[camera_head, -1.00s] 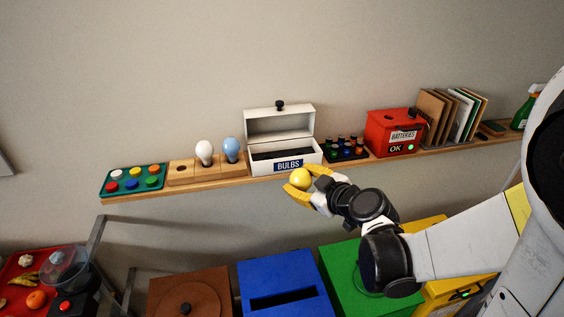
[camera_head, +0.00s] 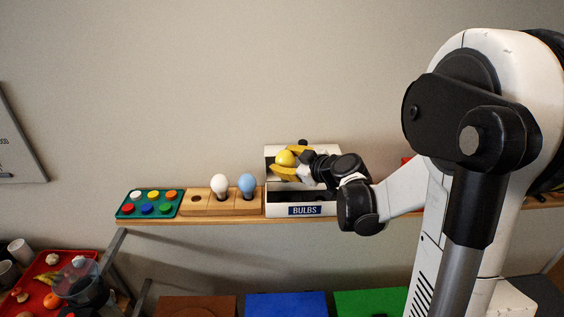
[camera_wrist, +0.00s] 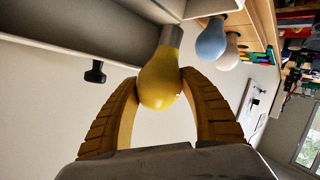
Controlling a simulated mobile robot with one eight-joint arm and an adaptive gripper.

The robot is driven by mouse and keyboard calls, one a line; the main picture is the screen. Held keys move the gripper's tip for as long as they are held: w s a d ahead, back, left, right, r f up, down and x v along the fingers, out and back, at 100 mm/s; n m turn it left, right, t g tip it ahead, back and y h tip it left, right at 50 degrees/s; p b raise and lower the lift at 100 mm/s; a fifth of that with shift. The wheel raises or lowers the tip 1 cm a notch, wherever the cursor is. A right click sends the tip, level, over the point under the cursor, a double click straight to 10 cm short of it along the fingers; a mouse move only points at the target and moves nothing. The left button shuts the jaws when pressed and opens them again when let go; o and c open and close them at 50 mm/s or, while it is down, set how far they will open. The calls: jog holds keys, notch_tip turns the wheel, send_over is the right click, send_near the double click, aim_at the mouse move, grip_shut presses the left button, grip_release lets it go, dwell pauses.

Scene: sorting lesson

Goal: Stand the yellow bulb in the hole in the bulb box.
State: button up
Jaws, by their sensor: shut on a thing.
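The yellow bulb (camera_head: 285,158) is held between the two yellow fingers of my gripper (camera_head: 284,161). In the wrist view, the yellow bulb (camera_wrist: 158,85) has its round end between the fingers (camera_wrist: 159,80) and its grey base pointing away from my palm. The white bulb box (camera_head: 276,209), labelled BULBS, stands on the shelf with its lid up. In the head view, my gripper and the bulb overlap the open box in front of its lid; how high they are above it is unclear. The hole inside the box is hidden from view.
Left of the box, a wooden stand (camera_head: 196,209) holds a white bulb (camera_head: 219,184) and a blue bulb (camera_head: 247,183), with one empty hole. A green tray of coloured caps (camera_head: 147,204) is further left. My arm hides much of the shelf right of the box.

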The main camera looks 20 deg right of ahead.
jog(key=shift+f+b, duration=1.15)
jog(key=shift+f, duration=0.75)
notch_tip(320, 180, down, 3)
jog(key=b, duration=0.3)
jog(key=shift+r, duration=0.1)
jog(key=shift+f+b, duration=1.3)
jog(key=shift+f, duration=0.15)
dwell(0.8)
jog(key=shift+w+f+b, duration=0.1)
jog(key=shift+b, duration=0.35)
jog(key=shift+c, duration=0.2)
dwell(2.5)
